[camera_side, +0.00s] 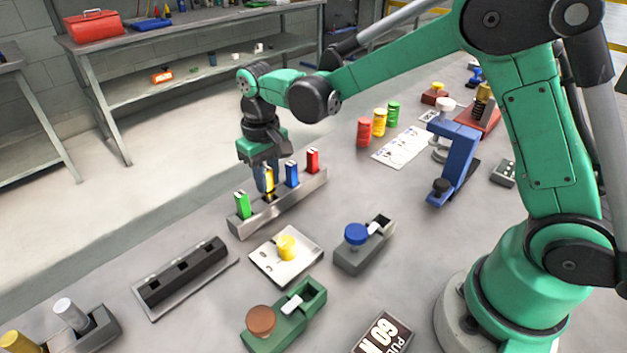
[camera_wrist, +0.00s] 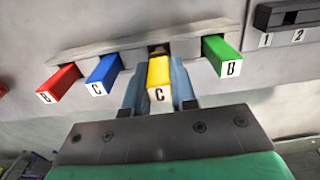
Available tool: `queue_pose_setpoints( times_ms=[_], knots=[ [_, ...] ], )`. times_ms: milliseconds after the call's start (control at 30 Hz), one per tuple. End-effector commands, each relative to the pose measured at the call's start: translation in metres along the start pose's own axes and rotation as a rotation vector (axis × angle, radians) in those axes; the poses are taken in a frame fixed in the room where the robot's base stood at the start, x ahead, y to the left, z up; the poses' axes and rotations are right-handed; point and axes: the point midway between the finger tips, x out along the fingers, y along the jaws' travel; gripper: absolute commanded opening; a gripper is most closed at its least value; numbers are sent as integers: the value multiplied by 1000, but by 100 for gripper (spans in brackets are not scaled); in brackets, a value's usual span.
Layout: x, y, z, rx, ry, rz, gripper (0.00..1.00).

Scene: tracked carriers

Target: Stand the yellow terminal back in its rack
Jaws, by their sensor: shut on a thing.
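The yellow terminal (camera_side: 269,178), marked C in the wrist view (camera_wrist: 159,76), is upright between the jaws of my gripper (camera_side: 264,184). My gripper is shut on it, with one bluish finger on each side in the wrist view (camera_wrist: 157,88). The terminal is at the grey rack (camera_side: 284,208), between the green terminal (camera_side: 242,205) and the blue terminal (camera_side: 291,174). A dark slot opening shows beside its far end in the wrist view. I cannot tell how deep its lower end sits. The red terminal (camera_side: 312,160) stands at the rack's far end.
A black slotted block (camera_side: 182,275) lies left of the rack. A white plate with a yellow knob (camera_side: 286,248) and a blue-knobbed fixture (camera_side: 357,235) stand in front. Red, yellow and green cylinders (camera_side: 379,122) stand behind. Neighbouring terminals are close to my fingers.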

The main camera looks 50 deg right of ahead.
Motion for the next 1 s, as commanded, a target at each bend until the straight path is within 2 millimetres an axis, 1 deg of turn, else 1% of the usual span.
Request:
queue_pose_setpoints(
  times_ms=[367,1000],
  knots=[
    [1,0,0,0,0,0,0],
    [16,0,0,0,0,0,0]
  ],
)
